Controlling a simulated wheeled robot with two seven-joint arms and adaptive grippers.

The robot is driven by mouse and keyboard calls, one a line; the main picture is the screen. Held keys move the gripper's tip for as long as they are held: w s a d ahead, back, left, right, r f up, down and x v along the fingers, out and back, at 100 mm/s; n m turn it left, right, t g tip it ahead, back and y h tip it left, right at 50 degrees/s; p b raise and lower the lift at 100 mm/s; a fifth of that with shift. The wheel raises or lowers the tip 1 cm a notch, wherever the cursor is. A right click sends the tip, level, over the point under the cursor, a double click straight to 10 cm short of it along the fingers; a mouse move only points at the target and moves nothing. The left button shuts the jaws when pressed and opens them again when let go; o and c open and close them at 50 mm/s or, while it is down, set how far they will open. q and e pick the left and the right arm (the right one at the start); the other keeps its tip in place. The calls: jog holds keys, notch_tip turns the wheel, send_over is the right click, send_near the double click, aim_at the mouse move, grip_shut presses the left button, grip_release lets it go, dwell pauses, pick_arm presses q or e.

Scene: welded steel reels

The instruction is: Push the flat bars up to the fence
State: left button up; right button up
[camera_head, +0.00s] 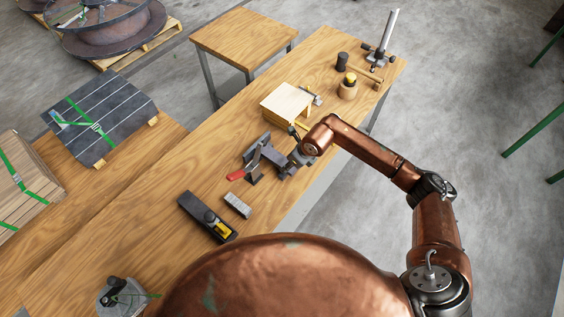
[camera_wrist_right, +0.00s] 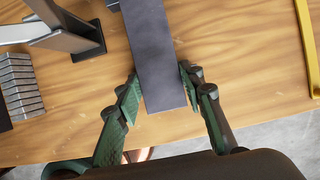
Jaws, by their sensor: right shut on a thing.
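My right gripper (camera_wrist_right: 160,90) is shut on a dark grey flat bar (camera_wrist_right: 158,50), one finger on each side near its near end. My left gripper is not in view.
The workbench (camera_head: 170,215) holds a ribbed grey block (camera_head: 237,205), a black box-like tool (camera_head: 206,217) and a wooden board stack (camera_head: 286,103). A strapped dark stack (camera_head: 100,115) lies at left. A second table (camera_head: 243,38) stands behind.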

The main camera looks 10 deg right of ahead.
jog(key=shift+a+r, duration=0.1)
jog(key=shift+a, duration=0.05)
jog(key=o, duration=1.2)
jog(key=shift+s+d+f, duration=0.1)
jog(key=shift+d+f, duration=0.1)
jog(key=shift+f, duration=0.15)
jog(key=v, duration=1.2)
jog(key=shift+a+r, duration=0.15)
jog(key=shift+r, duration=0.1)
